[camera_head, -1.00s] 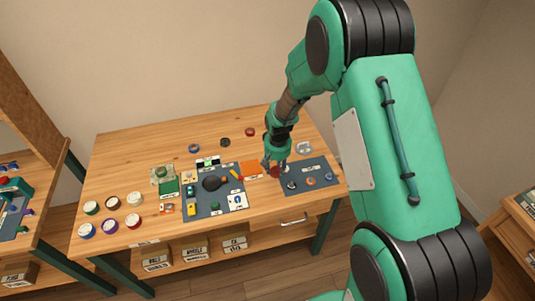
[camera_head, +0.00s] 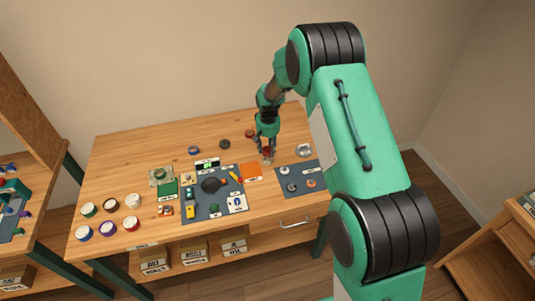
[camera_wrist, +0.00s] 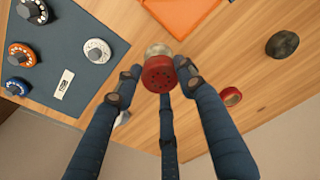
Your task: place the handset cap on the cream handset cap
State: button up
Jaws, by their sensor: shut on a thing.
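My gripper (camera_head: 267,145) is over the right part of the table, beside the orange sheet. In the wrist view its blue fingers (camera_wrist: 158,75) are closed around a red handset cap (camera_wrist: 158,76) with small holes in its face. A cream round cap (camera_wrist: 158,49) shows just beyond the red one and is partly covered by it. A small pale thing, likely the cream cap, shows below my fingertips in the head view (camera_head: 267,160). I cannot tell whether the two caps touch.
The orange sheet (camera_head: 250,171) and a dark mat with several dials (camera_head: 298,181) lie close by. A red ring (camera_wrist: 231,96) and a dark disc (camera_wrist: 283,44) lie on bare wood. A larger tool mat (camera_head: 226,205) and several round pots (camera_head: 109,229) are further left.

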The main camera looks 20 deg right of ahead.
aim_at(268, 150)
jog(key=shift+w, duration=0.2)
jog(key=shift+f+b, duration=0.35)
jog(key=shift+f, duration=1.35)
jog(key=shift+c, duration=0.2)
jog(key=shift+f, duration=0.2)
jog(key=o, duration=1)
jog(key=shift+r, duration=0.15)
jog(key=r, duration=0.4)
jog(key=s+r+p, duration=0.1)
jog(key=r, duration=0.3)
jog(key=r+p, duration=0.1)
jog(key=r, duration=0.3)
jog(key=shift+s+a, duration=0.1)
jog(key=shift+s, duration=0.1)
jog(key=shift+r, duration=0.1)
